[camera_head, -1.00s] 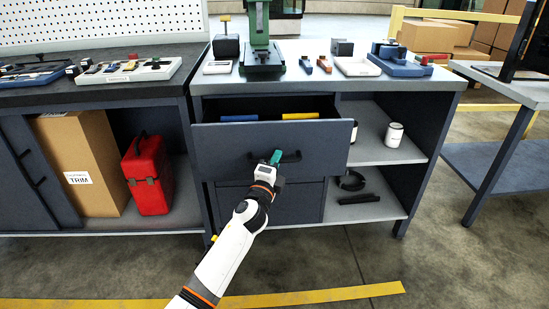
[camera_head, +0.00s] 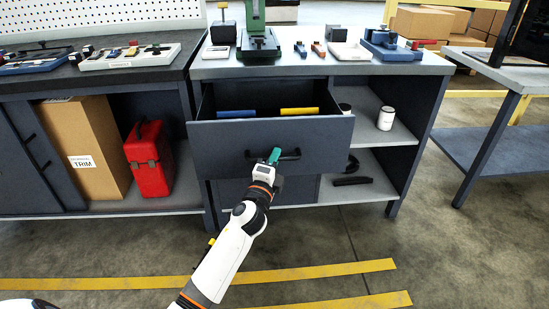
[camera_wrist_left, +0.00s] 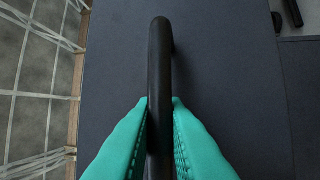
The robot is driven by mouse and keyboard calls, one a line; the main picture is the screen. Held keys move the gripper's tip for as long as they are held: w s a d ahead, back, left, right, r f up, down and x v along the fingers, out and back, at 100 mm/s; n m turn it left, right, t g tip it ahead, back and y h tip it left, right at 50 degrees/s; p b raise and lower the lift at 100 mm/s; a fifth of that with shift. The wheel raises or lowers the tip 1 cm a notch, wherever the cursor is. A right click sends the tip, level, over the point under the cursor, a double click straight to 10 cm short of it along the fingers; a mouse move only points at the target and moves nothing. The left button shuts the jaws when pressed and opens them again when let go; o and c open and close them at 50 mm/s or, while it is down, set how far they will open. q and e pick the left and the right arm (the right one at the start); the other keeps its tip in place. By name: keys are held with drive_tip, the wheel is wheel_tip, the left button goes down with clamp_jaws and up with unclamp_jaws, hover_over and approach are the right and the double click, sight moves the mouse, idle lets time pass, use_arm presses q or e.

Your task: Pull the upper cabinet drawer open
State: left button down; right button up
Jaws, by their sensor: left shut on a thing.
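The upper cabinet drawer (camera_head: 225,155) is pulled well out of the cabinet, and its inside shows from above. A blue item (camera_head: 237,114) and a yellow item (camera_head: 299,111) lie in it. Its black bar handle (camera_head: 290,154) is on the dark front panel. My right gripper is not in view.
A lower drawer (camera_head: 290,190) is below, shut. Open shelves to the right hold a white can (camera_head: 386,118) and a black item (camera_head: 352,181). A red toolbox (camera_head: 149,160) and a cardboard box (camera_head: 85,150) stand to the left. The floor in front is clear.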

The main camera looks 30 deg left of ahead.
use_arm(q)
drive_tip(key=c, duration=1.5)
unclamp_jaws()
drive_tip(key=shift+o, duration=0.2)
drive_tip(key=shift+s, duration=0.1)
drive_tip(key=v, duration=1.1)
drive_tip(key=shift+s, duration=0.4)
drive_tip(key=shift+f, duration=0.15)
